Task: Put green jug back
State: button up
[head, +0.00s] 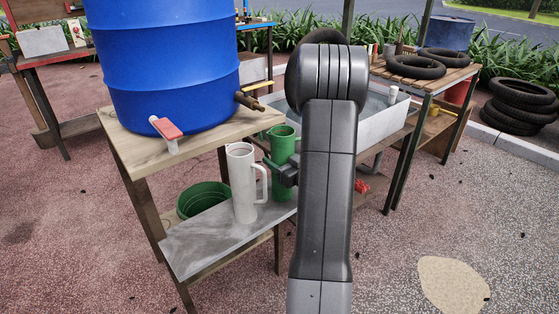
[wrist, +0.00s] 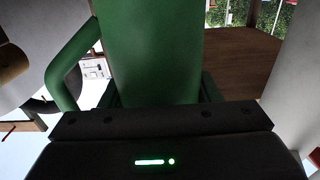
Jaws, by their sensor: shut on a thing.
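The green jug (head: 283,150) stands upright just behind and right of the white jug, at about the shelf's back right end. In the head view I cannot tell whether its base touches the shelf, as my arm and the white jug cover part of it. My gripper (head: 287,174) is shut on the green jug from the right. The wrist view shows the green jug's body (wrist: 150,50) between my fingers, with its handle to the left. The white jug (head: 243,183) stands on the grey lower shelf (head: 200,245), its handle to the right.
A blue barrel (head: 165,60) with a red-handled tap (head: 166,129) sits on the wooden top above the shelf. A green bucket (head: 203,199) is behind the shelf. Tyres (head: 415,67) lie on a table at right.

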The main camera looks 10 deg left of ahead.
jog(key=shift+f, duration=0.1)
jog(key=shift+f+b, duration=0.15)
jog(key=shift+b, duration=0.15)
jog(key=o, duration=1.7)
jog(key=shift+c, duration=0.2)
jog(key=shift+r, duration=0.2)
jog(key=shift+r+p, duration=0.15)
jog(key=shift+p, duration=0.25)
jog(key=v, duration=1.2)
jog(key=shift+p, duration=0.35)
